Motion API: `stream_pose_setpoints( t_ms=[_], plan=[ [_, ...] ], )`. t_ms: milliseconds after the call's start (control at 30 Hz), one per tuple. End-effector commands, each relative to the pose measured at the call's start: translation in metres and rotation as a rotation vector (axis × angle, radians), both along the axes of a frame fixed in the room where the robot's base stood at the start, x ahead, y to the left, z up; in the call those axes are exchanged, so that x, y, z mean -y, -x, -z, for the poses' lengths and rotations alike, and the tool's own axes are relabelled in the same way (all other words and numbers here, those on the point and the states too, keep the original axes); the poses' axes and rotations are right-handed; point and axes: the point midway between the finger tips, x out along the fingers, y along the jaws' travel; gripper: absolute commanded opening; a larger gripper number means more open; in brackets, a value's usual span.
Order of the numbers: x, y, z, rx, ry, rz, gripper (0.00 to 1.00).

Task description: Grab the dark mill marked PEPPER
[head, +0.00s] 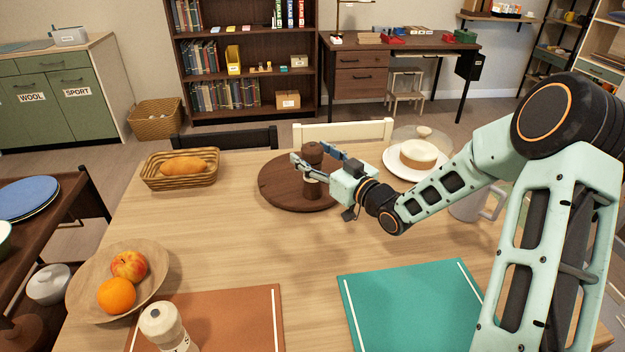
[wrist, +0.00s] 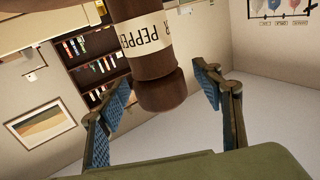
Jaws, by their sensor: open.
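The dark brown mill (head: 313,154) stands upright on a round dark wooden board (head: 270,185) on the table. In the wrist view the mill (wrist: 160,88) shows a cream label reading PEPPER, and its lower part in that picture lies between my fingers. My gripper (head: 312,168) is at the mill, with its fingers apart on either side of it. In the wrist view my gripper (wrist: 160,100) has blue pads spread wide, with a visible gap between each pad and the mill. Part of the mill is hidden behind my fingers in the head view.
A light mill (head: 162,325) stands at the front left. A fruit bowl (head: 85,290), a bread basket (head: 150,178), a cake on a white plate (head: 390,165) and a grey pitcher (head: 468,207) are around the table. The table between board and placemats is clear.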

Motion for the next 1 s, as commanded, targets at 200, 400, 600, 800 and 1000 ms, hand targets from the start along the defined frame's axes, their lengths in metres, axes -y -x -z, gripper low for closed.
stream_pose_setpoints(
  t_ms=[200,400,600,800,1000],
  plan=[
    [-0.0022,-0.0028,0.0002,-0.001,0.001,0.001,0.6],
    [-0.0019,-0.0026,0.0001,-0.001,0.001,0.001,0.44],
    [-0.0017,-0.0025,0.0001,-0.001,0.001,0.001,0.22],
    [-0.0017,-0.0025,0.0001,-0.001,0.001,0.001,0.0],
    [-0.0017,-0.0027,-0.0005,0.001,0.001,0.001,0.0]
  ],
)
